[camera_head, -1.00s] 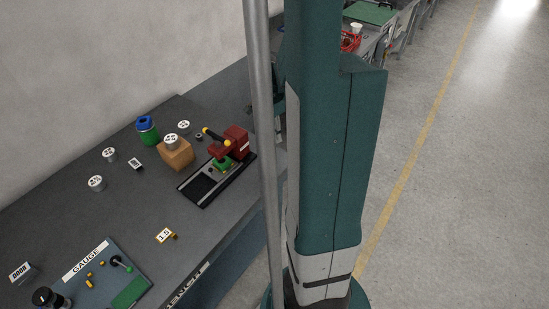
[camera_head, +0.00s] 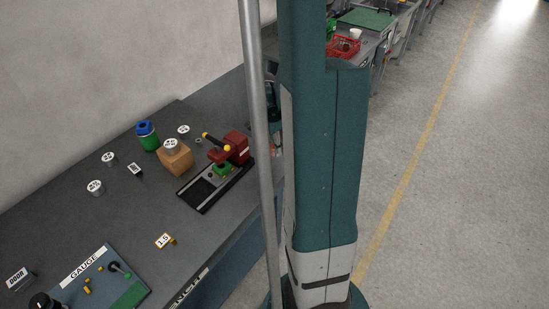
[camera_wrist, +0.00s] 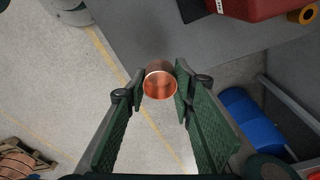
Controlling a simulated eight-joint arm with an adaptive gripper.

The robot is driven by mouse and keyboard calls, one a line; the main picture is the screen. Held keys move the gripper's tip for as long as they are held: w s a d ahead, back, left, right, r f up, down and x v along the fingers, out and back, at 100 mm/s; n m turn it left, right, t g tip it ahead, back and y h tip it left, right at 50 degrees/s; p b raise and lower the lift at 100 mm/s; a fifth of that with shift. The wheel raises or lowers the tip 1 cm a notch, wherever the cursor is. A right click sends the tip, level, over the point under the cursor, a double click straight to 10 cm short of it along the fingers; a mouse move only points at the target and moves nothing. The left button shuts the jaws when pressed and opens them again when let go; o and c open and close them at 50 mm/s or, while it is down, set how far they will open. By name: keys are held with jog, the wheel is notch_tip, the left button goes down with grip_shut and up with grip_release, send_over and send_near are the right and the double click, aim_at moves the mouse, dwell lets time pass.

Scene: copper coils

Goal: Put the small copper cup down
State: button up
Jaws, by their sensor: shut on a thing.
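The small copper cup (camera_wrist: 160,83) shows in the wrist view, between the two green fingertips of my gripper (camera_wrist: 160,92). My gripper is shut on it. Its round open end and shiny inside face the wrist camera. It is in front of the grey table's edge and the concrete floor, and nothing is seen touching its far end. In the head view the cup and my gripper cannot be made out behind my arm.
The grey table (camera_head: 130,225) holds a red press (camera_head: 232,150), a wooden block (camera_head: 174,160), a green-and-blue container (camera_head: 147,136), several pale discs and a gauge board (camera_head: 98,283). A blue barrel (camera_wrist: 250,122) and a copper coil (camera_wrist: 17,163) show in the wrist view. The table's middle has bare room.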

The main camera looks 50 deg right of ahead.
aim_at(274, 162)
jog(key=shift+f, duration=0.85)
jog(key=shift+f+b, duration=0.3)
jog(key=shift+f, duration=1.8)
jog(key=shift+f, duration=0.1)
jog(key=o, duration=0.9)
jog(key=shift+c, duration=0.2)
jog(key=shift+w+a+r+p, duration=0.1)
jog(key=shift+a+r+p, duration=0.15)
jog(key=shift+r, duration=1.8)
jog(key=shift+w+a+r+p, duration=0.1)
jog(key=shift+a+r+p, duration=0.1)
jog(key=shift+r, duration=1.8)
jog(key=shift+w+a+r+p, duration=0.1)
jog(key=shift+a+r+p, duration=0.15)
jog(key=shift+r, duration=1.8)
